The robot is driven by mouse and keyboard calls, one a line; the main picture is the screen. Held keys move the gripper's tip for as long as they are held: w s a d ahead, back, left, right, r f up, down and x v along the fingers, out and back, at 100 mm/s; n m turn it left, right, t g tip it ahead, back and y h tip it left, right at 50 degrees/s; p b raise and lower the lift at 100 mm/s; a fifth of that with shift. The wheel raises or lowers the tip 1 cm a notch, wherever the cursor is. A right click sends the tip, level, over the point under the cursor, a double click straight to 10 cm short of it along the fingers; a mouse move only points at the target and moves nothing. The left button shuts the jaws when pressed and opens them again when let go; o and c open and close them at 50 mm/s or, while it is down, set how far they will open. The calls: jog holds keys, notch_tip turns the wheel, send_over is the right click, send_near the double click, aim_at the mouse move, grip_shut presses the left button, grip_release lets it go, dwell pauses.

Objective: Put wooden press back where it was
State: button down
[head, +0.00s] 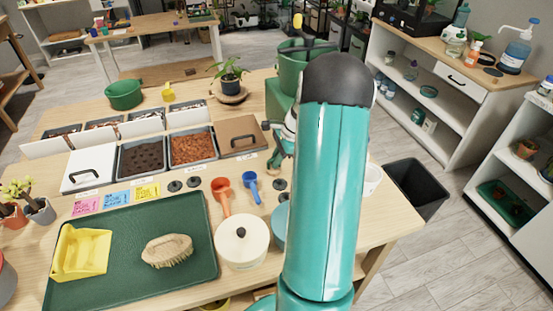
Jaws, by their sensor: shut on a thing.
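I cannot make out the wooden press anywhere in the head view. My large teal arm stands upright right of the middle and covers part of the table. A small white and teal part of my arm shows at its left edge, above the table. My gripper's fingers and anything between them are hidden behind the arm. Several small dark round discs (193,182) lie on the table in front of the soil bins, with nothing standing on those I can see.
An orange scoop (222,196), a blue scoop (251,186) and a cream lidded pot (241,243) stand left of my arm. A green tray (120,220) holds a yellow dustpan (80,252) and a brush (168,250). Behind are bins of soil (142,157) and clay pebbles (192,148).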

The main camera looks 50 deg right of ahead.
jog(key=shift+f, duration=0.1)
jog(key=c, duration=1.5)
grip_release()
